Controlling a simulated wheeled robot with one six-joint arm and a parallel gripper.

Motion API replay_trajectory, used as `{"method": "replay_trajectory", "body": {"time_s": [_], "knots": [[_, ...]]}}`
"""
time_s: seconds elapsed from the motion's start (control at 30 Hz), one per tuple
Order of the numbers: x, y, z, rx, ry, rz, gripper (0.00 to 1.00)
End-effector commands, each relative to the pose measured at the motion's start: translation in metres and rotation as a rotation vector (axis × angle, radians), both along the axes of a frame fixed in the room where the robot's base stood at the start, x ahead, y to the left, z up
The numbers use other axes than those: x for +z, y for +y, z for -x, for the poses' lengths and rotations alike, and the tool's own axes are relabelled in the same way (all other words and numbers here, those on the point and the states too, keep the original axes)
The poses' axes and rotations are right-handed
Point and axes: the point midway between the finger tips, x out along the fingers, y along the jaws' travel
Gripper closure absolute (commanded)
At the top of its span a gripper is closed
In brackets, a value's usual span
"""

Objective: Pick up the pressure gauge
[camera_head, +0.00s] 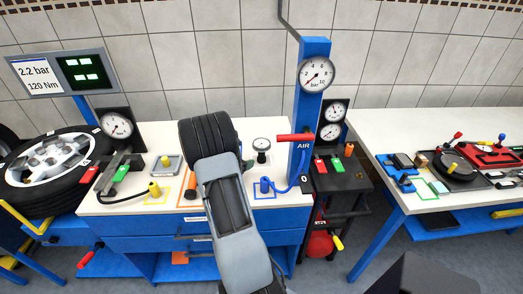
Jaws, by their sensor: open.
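A small round pressure gauge (261,145) with a white dial and dark body stands upright on the white workbench, left of the blue air column. My arm rises from the bottom centre over the bench front and hides part of the worktop. My gripper (246,164) is mostly hidden behind my own dark wrist and grey arm link; only a small dark part shows at its right side. It is close to the gauge, on the left and nearer side, and appears apart from it. Nothing is seen held.
The blue air column (307,110), with a large dial, red lever and blue hose, stands close right of the gauge. A wheel (55,168) is at left. A second table (410,130) holds tools at right.

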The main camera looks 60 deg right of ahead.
Motion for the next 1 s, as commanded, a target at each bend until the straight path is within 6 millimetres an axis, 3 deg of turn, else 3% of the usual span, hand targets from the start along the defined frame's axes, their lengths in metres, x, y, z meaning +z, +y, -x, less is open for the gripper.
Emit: {"method": "replay_trajectory", "body": {"time_s": [0.23, 0.53, 0.8, 1.0], "knots": [[-0.014, -0.036, 0.006, -0.002, -0.002, -0.002, 0.37], [-0.021, -0.053, 0.008, -0.002, -0.003, -0.001, 0.37], [-0.034, -0.085, 0.012, -0.002, -0.003, -0.002, 0.37], [-0.040, -0.095, 0.014, -0.002, -0.004, -0.001, 0.37]]}}
